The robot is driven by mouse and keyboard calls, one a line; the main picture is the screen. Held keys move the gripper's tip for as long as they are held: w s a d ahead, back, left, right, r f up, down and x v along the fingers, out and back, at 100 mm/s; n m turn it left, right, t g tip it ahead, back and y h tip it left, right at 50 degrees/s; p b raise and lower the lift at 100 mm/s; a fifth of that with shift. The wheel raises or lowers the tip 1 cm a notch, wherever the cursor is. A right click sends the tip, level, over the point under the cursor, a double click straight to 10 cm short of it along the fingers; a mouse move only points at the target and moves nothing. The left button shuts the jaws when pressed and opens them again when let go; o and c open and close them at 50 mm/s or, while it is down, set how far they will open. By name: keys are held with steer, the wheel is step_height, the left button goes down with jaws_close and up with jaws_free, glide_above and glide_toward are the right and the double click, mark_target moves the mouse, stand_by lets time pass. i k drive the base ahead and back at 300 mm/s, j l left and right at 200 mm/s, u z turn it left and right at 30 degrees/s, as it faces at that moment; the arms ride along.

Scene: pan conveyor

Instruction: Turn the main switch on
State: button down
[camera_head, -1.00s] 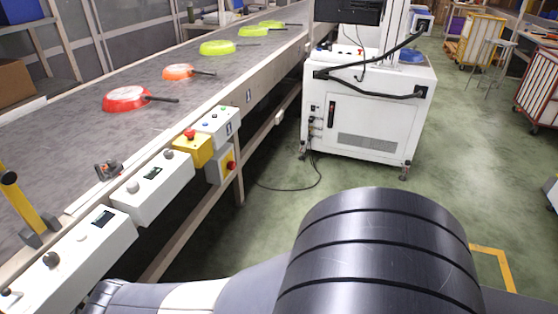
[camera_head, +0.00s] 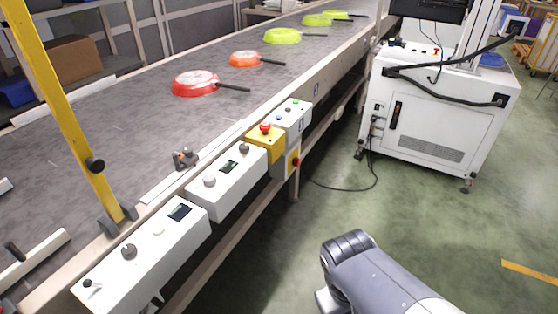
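A red rotary knob on a yellow plate (camera_head: 294,161), which looks like the main switch, sits on the side of a grey box below the conveyor's edge. Its exact setting is too small to read. Above it is a yellow box (camera_head: 266,144) with a red mushroom button (camera_head: 265,127). Beside that is a light grey box (camera_head: 293,116) with small coloured buttons. Part of my arm shows at the bottom, to the right of the switch and apart from it. My gripper is not clearly in view.
The conveyor belt (camera_head: 120,118) carries a red pan (camera_head: 194,84), an orange pan (camera_head: 243,59) and several green pans. White control boxes (camera_head: 228,182) line its near edge. A yellow post (camera_head: 62,100) stands at left.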

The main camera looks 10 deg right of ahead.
mark_target(296, 162)
steer(key=i+l, duration=0.2)
steer(key=i, duration=0.3)
steer(key=i+l, duration=0.2)
steer(key=i, duration=0.35)
steer(key=z, duration=0.05)
